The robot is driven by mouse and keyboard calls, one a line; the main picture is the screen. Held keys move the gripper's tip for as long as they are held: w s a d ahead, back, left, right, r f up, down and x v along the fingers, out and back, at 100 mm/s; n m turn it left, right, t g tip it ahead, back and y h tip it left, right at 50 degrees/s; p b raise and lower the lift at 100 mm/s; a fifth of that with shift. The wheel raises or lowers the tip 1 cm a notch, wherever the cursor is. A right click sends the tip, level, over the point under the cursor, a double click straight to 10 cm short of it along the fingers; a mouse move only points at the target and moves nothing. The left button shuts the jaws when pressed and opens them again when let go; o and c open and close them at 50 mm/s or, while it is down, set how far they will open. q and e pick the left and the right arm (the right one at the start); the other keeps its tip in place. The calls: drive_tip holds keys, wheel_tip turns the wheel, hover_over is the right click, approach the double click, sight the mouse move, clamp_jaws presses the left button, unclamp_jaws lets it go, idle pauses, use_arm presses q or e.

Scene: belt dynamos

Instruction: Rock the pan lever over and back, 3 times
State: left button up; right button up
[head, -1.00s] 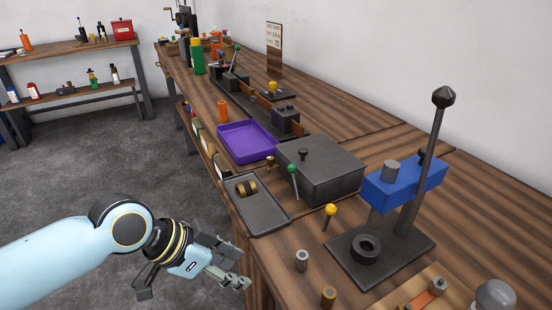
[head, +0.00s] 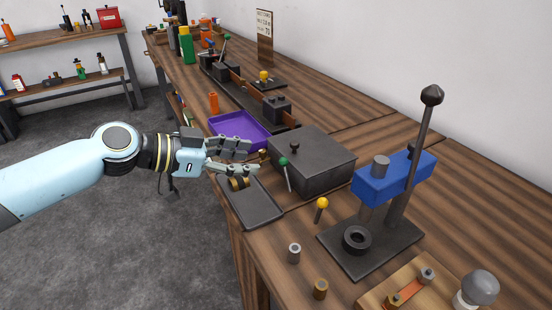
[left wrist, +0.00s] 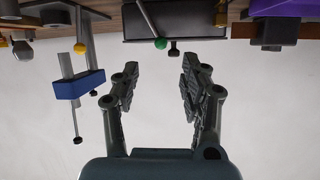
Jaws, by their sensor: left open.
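A lever with a green ball knob (head: 283,161) stands at the near left side of a dark lidded box (head: 312,165). A shorter lever with a yellow ball knob (head: 322,203) stands nearer, left of the blue press. No label shows which is the pan lever. My left gripper (head: 252,157) is open and empty, over the far end of a shallow grey tray (head: 262,205), left of the green knob. In the left wrist view, which is upside down, the green knob (left wrist: 160,43) shows beyond the gap between the fingers, apart from them. My right gripper is not in view.
A blue press (head: 380,180) with a tall black handle stands right of the levers. A purple tray (head: 232,122) lies beyond the gripper. A brass-coloured part (head: 238,183) lies in the grey tray. Small cylinders stand near the bench's front edge. The floor left of the bench is clear.

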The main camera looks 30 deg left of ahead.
sight(280, 162)
use_arm(q)
drive_tip(key=p+x, duration=0.1)
drive_tip(key=x, duration=0.7)
clamp_jaws()
drive_tip(key=shift+s, duration=0.1)
